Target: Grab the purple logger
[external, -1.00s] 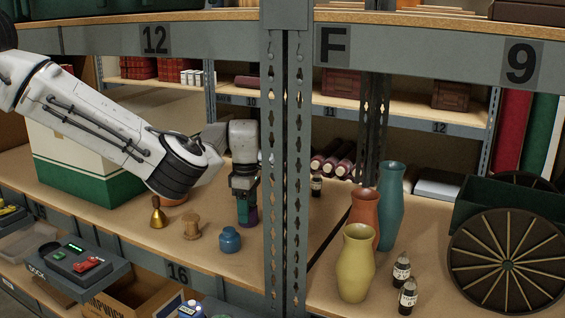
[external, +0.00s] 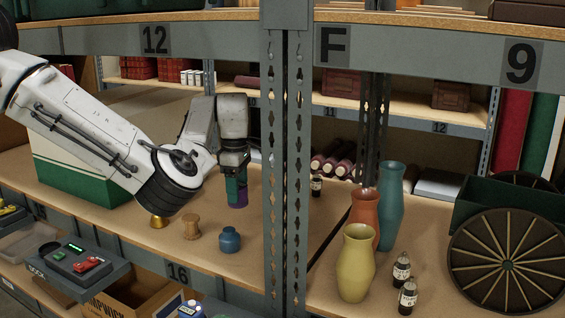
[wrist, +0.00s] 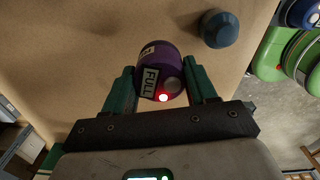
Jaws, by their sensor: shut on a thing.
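The purple logger (wrist: 165,58) is a dark purple rounded cylinder with a "FULL" label and a red-lit end. In the wrist view it sits between the two green fingers of my gripper (wrist: 164,92), which is shut on it.
A blue pot (external: 230,240), a wooden spool (external: 191,227) and a brass bell (external: 159,221) stand on the shelf in front. A grey upright (external: 286,190) stands just right of my gripper. Tall vases (external: 356,265) and small bottles (external: 402,269) stand beyond it.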

